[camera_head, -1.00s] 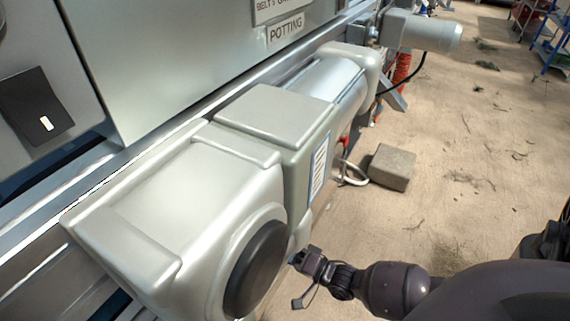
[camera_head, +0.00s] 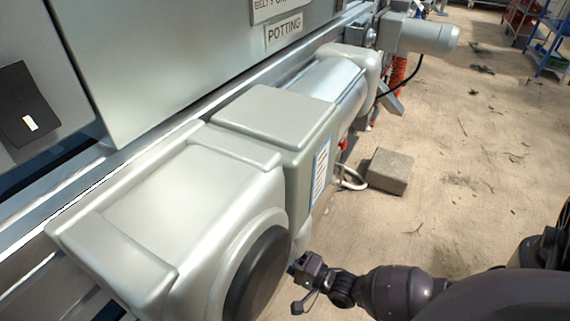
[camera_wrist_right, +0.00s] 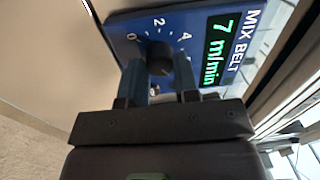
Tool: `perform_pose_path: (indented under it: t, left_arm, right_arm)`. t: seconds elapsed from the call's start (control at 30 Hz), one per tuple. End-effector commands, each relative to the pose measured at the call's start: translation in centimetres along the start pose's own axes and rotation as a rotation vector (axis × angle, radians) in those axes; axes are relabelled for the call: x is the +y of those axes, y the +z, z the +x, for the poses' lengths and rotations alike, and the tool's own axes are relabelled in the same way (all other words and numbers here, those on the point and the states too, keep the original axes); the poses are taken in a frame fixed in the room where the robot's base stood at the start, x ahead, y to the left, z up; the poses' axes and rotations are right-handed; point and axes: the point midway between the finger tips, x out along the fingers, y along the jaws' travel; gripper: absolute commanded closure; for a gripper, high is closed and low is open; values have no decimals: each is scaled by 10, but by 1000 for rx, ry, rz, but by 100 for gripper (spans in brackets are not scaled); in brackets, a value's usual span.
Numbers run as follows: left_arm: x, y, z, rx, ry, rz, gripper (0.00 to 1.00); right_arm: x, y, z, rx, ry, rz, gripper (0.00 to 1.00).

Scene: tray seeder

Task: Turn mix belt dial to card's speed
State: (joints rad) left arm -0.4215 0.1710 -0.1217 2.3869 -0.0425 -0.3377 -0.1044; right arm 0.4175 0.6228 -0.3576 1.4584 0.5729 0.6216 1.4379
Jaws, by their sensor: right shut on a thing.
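In the right wrist view, the blue panel (camera_wrist_right: 127,28) is marked MIX BELT and has a green display (camera_wrist_right: 216,50) reading 7 m/min. Its dark dial (camera_wrist_right: 158,60) sits beside a scale; 0, 2 and a mark like a 4 are visible. My right gripper (camera_wrist_right: 160,76) is shut on the dial, one finger on each side. The dial's pointer cannot be made out. In the head view, my right gripper (camera_head: 308,268) is beside the machine's housing, which hides the panel and dial. No speed card can be identified. My left gripper is not in view.
The pale motor housing (camera_head: 190,215) with a dark round cap (camera_head: 257,275) stands close left of my right gripper. A POTTING sign (camera_head: 284,29) is on the machine. A concrete block (camera_head: 389,171) lies on the floor. Open floor is to the right.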

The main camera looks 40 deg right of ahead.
Motion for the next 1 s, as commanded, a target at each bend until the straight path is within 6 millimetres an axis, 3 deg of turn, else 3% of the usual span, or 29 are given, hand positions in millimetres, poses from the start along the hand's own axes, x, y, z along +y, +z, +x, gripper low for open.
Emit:
perform_pose_path:
  t: [0.07,0.1,0.27,0.63,1.0]
  left_arm:
    - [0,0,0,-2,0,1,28]
    - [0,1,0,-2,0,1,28]
    - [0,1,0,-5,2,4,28]
    - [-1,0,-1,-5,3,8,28]
    - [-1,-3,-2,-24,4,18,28]
  right_arm:
    - [0,0,0,0,1,-1,95]
    - [0,0,0,0,1,-1,68]
    - [0,0,0,0,1,-1,46]
    - [0,0,-6,0,1,-2,46]
    - [-1,-1,-67,0,1,-2,46]
